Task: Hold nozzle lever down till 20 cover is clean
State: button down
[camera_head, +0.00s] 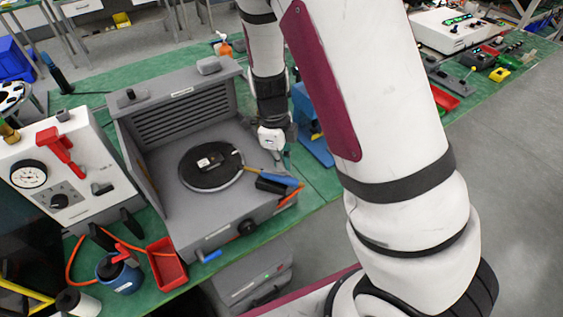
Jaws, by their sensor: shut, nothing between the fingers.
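A grey open-fronted booth (190,215) with a louvred back stands on the green bench. Inside it is a round black turntable (205,180) with a small dark part bearing a pale patch (210,161) on top, perhaps the cover; no number is readable. A nozzle with a blue and black body (275,181) and an orange hose end lies at the booth's right side, pointing toward the turntable. Its lever cannot be made out. My gripper (281,152) is shut and empty, pointing down just above and behind the nozzle. I cannot tell whether it touches the nozzle.
A white panel with a gauge (28,174) and red lever (62,150) stands left of the booth. A red bin (167,268) and blue pot (120,272) sit in front. A blue fixture (313,135) stands close right of my gripper. My arm crosses the right side.

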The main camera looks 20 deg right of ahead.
notch_tip(320, 180, up, 12)
jog(key=a, duration=0.1)
jog(key=shift+w, duration=0.45)
jog(key=shift+f, duration=0.1)
jog(key=s+r+n+t+b, duration=0.1)
jog(key=s+r+n+t, duration=0.2)
jog(key=s+r+n, duration=0.5)
jog(key=s+r+n+t+b, duration=0.1)
jog(key=s+r+n+t, duration=0.2)
jog(key=n, duration=1.5)
jog(key=s+r, duration=0.4)
jog(key=s, duration=0.1)
jog(key=shift+s+d+r+y, duration=0.25)
jog(key=shift+d+r+y, duration=0.15)
jog(key=shift+a, duration=0.1)
